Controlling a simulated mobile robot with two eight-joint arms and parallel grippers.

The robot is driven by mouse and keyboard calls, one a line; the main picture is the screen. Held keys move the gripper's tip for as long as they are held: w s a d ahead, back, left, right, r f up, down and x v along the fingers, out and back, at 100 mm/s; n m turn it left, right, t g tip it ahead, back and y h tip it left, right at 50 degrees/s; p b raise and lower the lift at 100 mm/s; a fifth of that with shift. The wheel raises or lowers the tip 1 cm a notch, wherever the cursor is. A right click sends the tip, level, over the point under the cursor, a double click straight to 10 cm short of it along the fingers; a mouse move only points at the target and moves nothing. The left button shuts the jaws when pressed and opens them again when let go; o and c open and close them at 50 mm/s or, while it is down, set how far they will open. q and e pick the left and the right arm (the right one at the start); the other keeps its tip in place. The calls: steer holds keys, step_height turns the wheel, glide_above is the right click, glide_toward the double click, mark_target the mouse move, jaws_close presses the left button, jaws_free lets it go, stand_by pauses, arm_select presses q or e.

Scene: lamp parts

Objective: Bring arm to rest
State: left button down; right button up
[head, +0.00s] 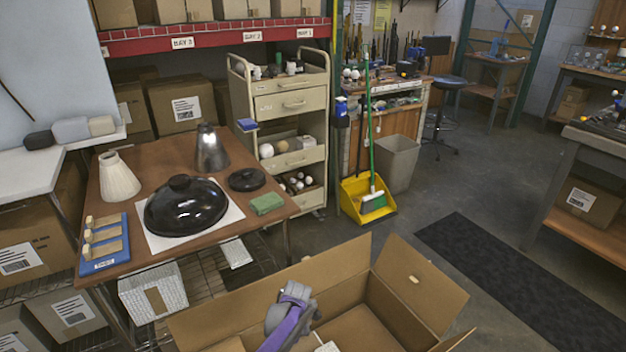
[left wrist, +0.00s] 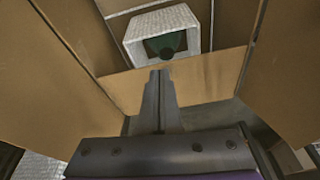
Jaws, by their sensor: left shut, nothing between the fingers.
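My left arm (head: 288,318), grey and purple, reaches over the open cardboard box (head: 415,283) at the bottom of the head view. My left gripper (left wrist: 160,73) shows in the left wrist view with its fingers together and nothing between them. Beyond the fingertips in that view is a white textured open-ended holder (left wrist: 172,20) with a dark green and black piece (left wrist: 166,45) inside it. Brown cardboard walls surround the gripper there. In the head view the fingers are hidden or cannot be made out. My right gripper is in neither view.
A brown table (head: 150,150) holds a white shade (head: 118,178), a metallic shade (head: 211,150), a black dome (head: 186,205), a black disc (head: 247,179), a green cloth (head: 267,204) and a blue tray (head: 105,264). A cart (head: 285,107) stands behind. The box flaps stick outward.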

arm_select(q)
steer(key=s+a+r+m+t+h, duration=0.1)
steer(key=s+a+r+m, duration=0.2)
steer(key=s+r+m, duration=0.5)
steer(key=s+a+r+m+t+h, duration=0.1)
steer(key=s+a+r+m+t, duration=0.3)
steer(key=r, duration=0.8)
steer(key=s+r+m, duration=0.2)
steer(key=s+m, duration=0.9)
steer(key=s, duration=1)
step_height(320, 180, up, 25)
steer(key=w+t+p, duration=0.1)
steer(key=p, duration=2.1)
steer(key=shift+w+a+t+h, duration=0.15)
steer(key=shift+w+t+h, duration=0.15)
steer(key=shift+t, duration=0.1)
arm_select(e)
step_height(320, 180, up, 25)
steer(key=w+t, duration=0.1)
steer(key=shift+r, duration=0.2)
